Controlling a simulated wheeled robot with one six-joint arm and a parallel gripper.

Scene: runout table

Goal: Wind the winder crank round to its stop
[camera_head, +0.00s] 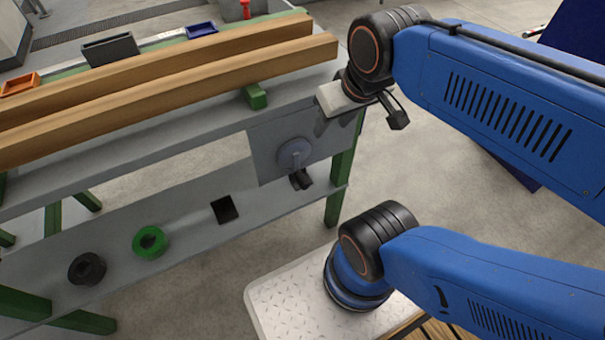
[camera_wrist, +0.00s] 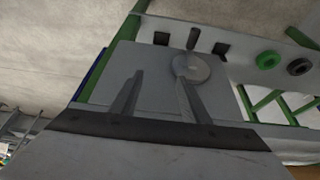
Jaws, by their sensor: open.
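The winder is a grey disc (camera_head: 294,153) on a grey plate (camera_head: 262,150) at the right end of the table's side. Its dark crank handle (camera_head: 300,178) shows just below the disc. In the wrist view, turned over, the disc (camera_wrist: 194,66) lies beyond the right finger, which partly overlaps it, and the dark handle (camera_wrist: 193,39) stands above it. My gripper (camera_head: 335,122) is above and to the right of the winder, fingers pointing down, apart from the handle. In the wrist view my gripper (camera_wrist: 158,80) is open with nothing between its fingers.
Two long wooden beams (camera_head: 160,90) lie on the table top. A green table leg (camera_head: 342,175) stands right of the winder. Floor beyond it is clear.

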